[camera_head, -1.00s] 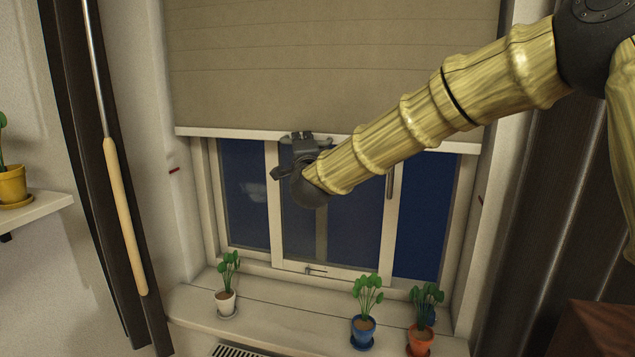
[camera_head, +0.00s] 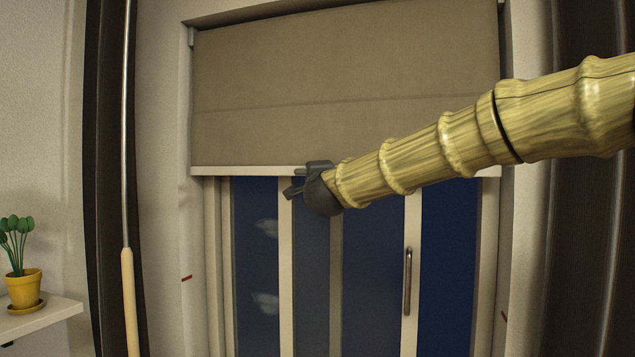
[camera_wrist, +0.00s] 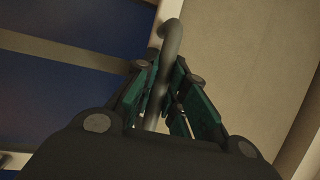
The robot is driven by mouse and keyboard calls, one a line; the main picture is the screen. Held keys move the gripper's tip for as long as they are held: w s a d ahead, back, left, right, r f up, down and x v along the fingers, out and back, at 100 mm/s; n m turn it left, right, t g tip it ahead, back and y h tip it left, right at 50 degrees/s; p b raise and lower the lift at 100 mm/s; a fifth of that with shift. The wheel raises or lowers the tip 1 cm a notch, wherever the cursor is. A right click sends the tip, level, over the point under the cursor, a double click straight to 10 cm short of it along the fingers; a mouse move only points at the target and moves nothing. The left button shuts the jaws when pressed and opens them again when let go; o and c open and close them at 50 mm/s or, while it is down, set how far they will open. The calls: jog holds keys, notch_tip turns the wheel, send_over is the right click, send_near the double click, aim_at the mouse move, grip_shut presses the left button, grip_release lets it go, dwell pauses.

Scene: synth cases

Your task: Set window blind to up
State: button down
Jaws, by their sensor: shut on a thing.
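The beige window blind (camera_head: 340,80) hangs over the upper part of the window, with a pale bar (camera_head: 235,171) along its lower edge. My gripper (camera_head: 318,166) is at this bar, near its middle. In the wrist view, the teal-padded fingers of my gripper (camera_wrist: 166,78) are shut on a grey curved handle (camera_wrist: 171,38). The blind's fabric (camera_wrist: 245,60) fills the right of that view. The fingers' contact with the handle is mostly hidden in the head view.
Below the blind are dark blue window panes (camera_head: 372,270) and a window handle (camera_head: 407,280). A long rod with a wooden grip (camera_head: 129,300) hangs at the left. A yellow potted plant (camera_head: 24,289) stands on a white shelf (camera_head: 45,318) at far left.

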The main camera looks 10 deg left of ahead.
jog(key=c, duration=1.5)
grip_release()
jog(key=shift+o, duration=0.2)
jog(key=v, duration=1.2)
